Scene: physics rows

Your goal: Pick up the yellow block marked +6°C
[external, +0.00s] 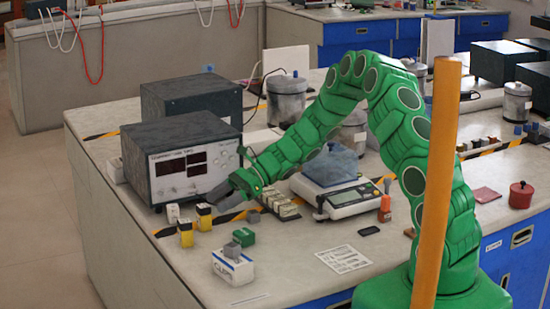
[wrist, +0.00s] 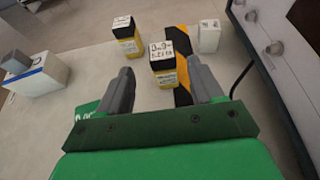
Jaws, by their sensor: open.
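Two yellow blocks with black upper parts and white top labels stand upright on the bench. In the external view one is nearer the front (external: 186,235) and the other (external: 204,219) is just behind it to the right. The wrist view shows one yellow block (wrist: 165,77) just ahead of my gripper (wrist: 161,72), roughly in line with the gap between the fingers. The other yellow block (wrist: 128,44) stands farther off to the left. I cannot read +6°C on either label. My gripper (external: 222,200) is open and empty, beside the right-hand block.
A white block (wrist: 209,36) stands near the instrument box (external: 185,160). A green block (external: 244,237) and a white box (external: 232,267) with a grey block on it lie toward the front. A scale (external: 350,203) stands to the right. Black-yellow tape runs by the blocks.

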